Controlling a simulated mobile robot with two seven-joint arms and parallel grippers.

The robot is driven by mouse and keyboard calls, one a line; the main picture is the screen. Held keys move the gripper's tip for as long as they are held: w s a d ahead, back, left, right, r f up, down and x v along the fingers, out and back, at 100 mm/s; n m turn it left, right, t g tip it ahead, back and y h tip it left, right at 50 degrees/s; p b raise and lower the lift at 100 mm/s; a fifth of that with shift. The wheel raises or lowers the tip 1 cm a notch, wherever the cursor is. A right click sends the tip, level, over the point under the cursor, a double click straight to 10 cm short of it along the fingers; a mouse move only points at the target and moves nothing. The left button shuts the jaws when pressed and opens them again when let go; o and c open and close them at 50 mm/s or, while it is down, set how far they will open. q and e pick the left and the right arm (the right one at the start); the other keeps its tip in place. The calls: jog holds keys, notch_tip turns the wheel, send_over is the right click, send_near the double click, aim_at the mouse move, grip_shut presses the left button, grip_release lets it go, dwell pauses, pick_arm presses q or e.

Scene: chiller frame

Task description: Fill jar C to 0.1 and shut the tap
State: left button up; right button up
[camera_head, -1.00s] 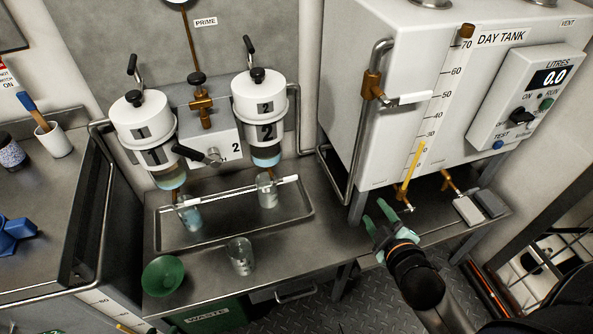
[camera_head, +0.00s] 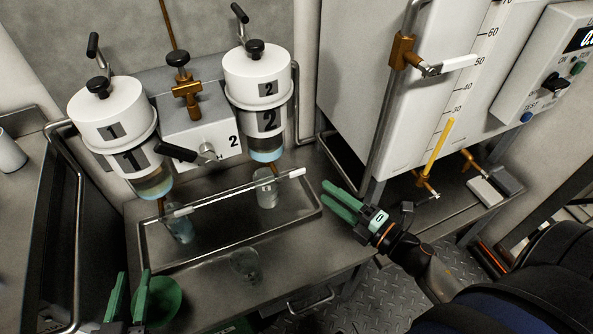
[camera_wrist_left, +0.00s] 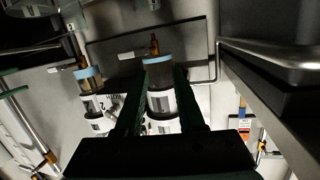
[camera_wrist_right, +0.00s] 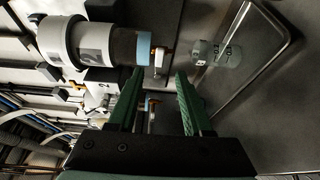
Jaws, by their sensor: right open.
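I cannot read which is jar C. A labelled jar also shows in the right wrist view (camera_wrist_right: 218,54). Between the filters is a brass tap (camera_head: 186,90), with a black-handled lever (camera_head: 178,153) below. My right gripper (camera_head: 326,193) is open and empty, right of the tray.

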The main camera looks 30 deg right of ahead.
aim_at(300, 173)
pick_arm(q)
jog(key=shift+w+r+t, duration=0.2)
jog(key=shift+r+t, duration=0.2)
jog(key=shift+r, duration=0.55)
pick_arm(e)
jog(key=x, duration=1)
jog(key=shift+c, duration=0.3)
grip_shut()
